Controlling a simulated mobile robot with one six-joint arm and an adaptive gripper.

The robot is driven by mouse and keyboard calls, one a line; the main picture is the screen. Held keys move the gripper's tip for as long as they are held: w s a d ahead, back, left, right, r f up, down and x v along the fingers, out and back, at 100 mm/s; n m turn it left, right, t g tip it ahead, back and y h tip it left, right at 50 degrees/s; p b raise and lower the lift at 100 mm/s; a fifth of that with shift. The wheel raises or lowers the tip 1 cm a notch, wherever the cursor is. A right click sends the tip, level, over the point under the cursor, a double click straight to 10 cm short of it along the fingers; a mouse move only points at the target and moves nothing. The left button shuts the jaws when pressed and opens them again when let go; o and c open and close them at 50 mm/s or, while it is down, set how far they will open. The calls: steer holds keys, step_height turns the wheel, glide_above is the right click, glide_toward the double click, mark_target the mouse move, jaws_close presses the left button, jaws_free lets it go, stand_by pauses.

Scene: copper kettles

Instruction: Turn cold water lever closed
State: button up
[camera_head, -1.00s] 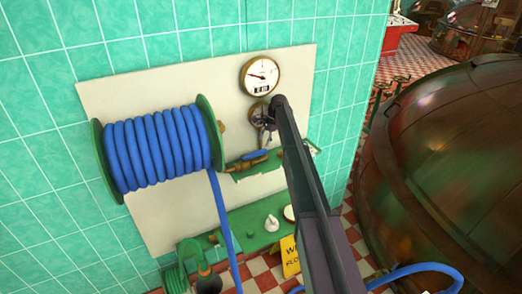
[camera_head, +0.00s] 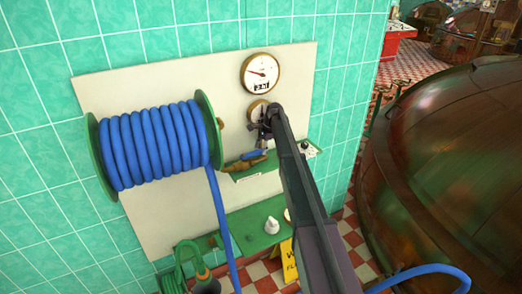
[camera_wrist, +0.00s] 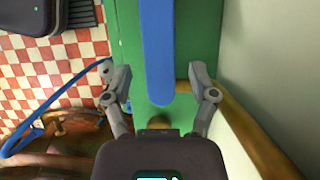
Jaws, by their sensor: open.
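A blue lever (camera_head: 252,154) sits by a brass valve (camera_head: 242,166) on the white wall panel, below the round gauges. In the wrist view a long blue bar (camera_wrist: 168,50), which looks like this lever, comes down from the top edge. Its rounded end lies between the two grey fingers of my gripper (camera_wrist: 160,74), with visible gaps on both sides. The gripper is open and appears not to touch the bar. In the head view my gripper (camera_head: 262,136) is close to the lever, and my dark arm hides part of the panel to its right.
A blue hose reel (camera_head: 155,145) with green flanges stands left of the valve. A gauge (camera_head: 262,72) is above. A green shelf (camera_head: 250,222) with knobs is below. A large copper kettle (camera_head: 450,180) fills the right. A yellow sign (camera_head: 289,262) stands low.

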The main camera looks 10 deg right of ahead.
jaws_close()
